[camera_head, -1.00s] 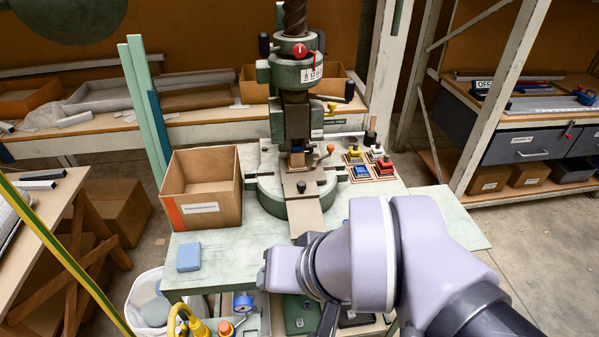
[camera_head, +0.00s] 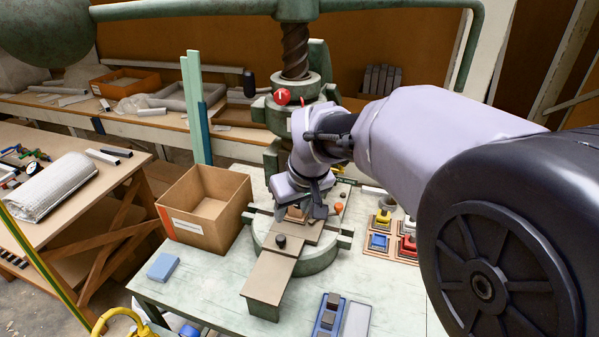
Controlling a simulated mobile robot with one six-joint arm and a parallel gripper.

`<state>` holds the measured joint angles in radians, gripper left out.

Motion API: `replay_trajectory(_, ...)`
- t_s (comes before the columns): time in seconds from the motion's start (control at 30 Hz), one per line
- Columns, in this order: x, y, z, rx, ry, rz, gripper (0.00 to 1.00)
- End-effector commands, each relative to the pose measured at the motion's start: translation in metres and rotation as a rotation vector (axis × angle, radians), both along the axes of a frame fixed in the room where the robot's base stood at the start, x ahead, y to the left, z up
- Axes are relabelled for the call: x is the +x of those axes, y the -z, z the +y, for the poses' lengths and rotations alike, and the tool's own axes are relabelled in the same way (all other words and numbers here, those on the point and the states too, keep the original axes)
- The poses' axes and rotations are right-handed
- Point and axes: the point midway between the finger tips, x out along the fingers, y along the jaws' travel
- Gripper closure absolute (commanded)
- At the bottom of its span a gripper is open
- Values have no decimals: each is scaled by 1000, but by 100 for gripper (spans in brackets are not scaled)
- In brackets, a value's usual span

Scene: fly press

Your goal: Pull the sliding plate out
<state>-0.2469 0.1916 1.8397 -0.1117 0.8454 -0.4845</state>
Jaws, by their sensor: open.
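The sliding plate (camera_head: 268,278) is a flat grey-brown strip lying on the round green base (camera_head: 318,262) of the fly press. Its front end reaches out over the green table, and a black knob (camera_head: 281,241) stands up on it. My gripper (camera_head: 303,207) is open, pointing down over the back part of the plate, behind the knob and under the press head. A small tan block (camera_head: 296,214) shows at the fingers; whether they touch it cannot be told. My wrist hides the press's lower ram and the plate's back end.
An open cardboard box (camera_head: 205,205) stands left of the press, with a blue block (camera_head: 163,267) in front of it. Coloured blocks on a wooden board (camera_head: 402,243) are at the right. The press screw (camera_head: 296,50) rises above. The table's front left is mostly clear.

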Motion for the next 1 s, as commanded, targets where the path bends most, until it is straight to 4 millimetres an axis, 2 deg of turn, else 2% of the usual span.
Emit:
replay_trajectory(0.03, 3, 15, 1, 0, 1, 3, 54)
replay_trajectory(0.3, 31, 93, 14, -1, 2, 3, 54)
replay_trajectory(0.5, 48, 134, 22, 1, 4, 2, 54)
replay_trajectory(0.7, 54, 148, 25, 1, 5, 2, 54)
replay_trajectory(0.97, 55, 149, 25, 2, 5, 1, 54)
replay_trajectory(1.0, 55, 149, 25, 2, 5, 1, 60)
